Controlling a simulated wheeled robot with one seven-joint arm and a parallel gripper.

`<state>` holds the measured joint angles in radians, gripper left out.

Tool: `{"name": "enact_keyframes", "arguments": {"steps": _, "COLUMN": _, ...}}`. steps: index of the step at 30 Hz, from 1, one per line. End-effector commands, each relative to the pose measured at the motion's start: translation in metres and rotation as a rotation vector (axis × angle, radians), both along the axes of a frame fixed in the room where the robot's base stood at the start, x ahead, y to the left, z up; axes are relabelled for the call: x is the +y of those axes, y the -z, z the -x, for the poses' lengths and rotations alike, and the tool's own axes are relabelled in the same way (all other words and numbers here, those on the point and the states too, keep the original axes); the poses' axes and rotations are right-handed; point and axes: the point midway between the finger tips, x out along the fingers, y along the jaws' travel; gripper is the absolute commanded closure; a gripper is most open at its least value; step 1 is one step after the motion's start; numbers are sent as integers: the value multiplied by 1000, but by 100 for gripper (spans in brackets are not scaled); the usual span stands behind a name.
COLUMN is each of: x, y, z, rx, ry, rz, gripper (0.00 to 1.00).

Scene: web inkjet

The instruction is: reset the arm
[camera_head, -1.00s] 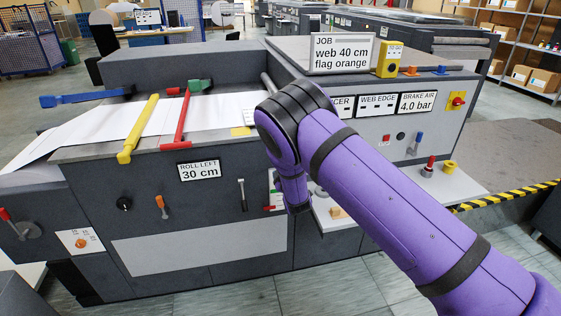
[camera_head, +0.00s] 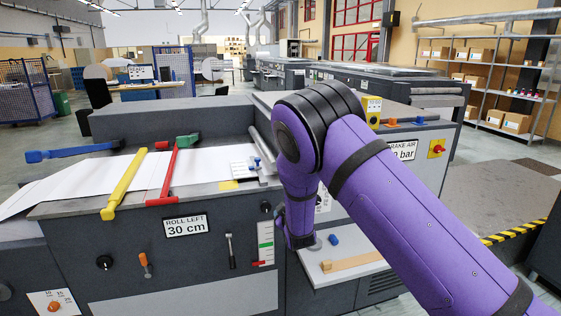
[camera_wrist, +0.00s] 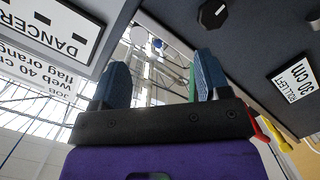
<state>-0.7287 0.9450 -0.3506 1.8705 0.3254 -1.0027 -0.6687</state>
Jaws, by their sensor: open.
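My purple arm (camera_head: 400,205) crosses the right half of the head view, with its black elbow joint (camera_head: 325,115) in front of the press. Its far part hangs down before the press front, above the white shelf. My gripper (camera_wrist: 160,78) shows in the wrist view, with two blue fingers spread well apart and nothing between them. In the head view the fingers cannot be made out. The wrist view is tilted and looks past the press panels toward the ceiling.
The press has a yellow-handled bar (camera_head: 125,185), a red bar (camera_head: 170,178) and a blue handle (camera_head: 70,152) on top. The "ROLL LEFT 30 cm" label (camera_head: 186,225) is on its front. The white shelf (camera_head: 345,272) holds a wooden piece.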

Motion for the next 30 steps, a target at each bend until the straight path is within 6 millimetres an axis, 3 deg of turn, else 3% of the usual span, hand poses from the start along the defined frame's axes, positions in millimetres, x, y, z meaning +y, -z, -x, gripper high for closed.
{"name": "enact_keyframes", "arguments": {"steps": 1, "x": -11, "y": -20, "z": -2, "rx": 30, "ry": 22, "rz": -33, "gripper": 30}}
{"name": "enact_keyframes", "arguments": {"steps": 7, "x": -50, "y": -77, "z": 5, "rx": 171, "ry": 93, "rz": -150, "gripper": 30}}
{"name": "enact_keyframes", "arguments": {"steps": 14, "x": -95, "y": -140, "z": 30, "rx": 320, "ry": 158, "rz": -276, "gripper": 30}}
{"name": "enact_keyframes", "arguments": {"steps": 23, "x": -150, "y": -213, "z": 89, "rx": 496, "ry": 227, "rz": -417, "gripper": 30}}
{"name": "enact_keyframes", "arguments": {"steps": 30, "x": -190, "y": -261, "z": 154, "rx": 620, "ry": 277, "rz": -501, "gripper": 30}}
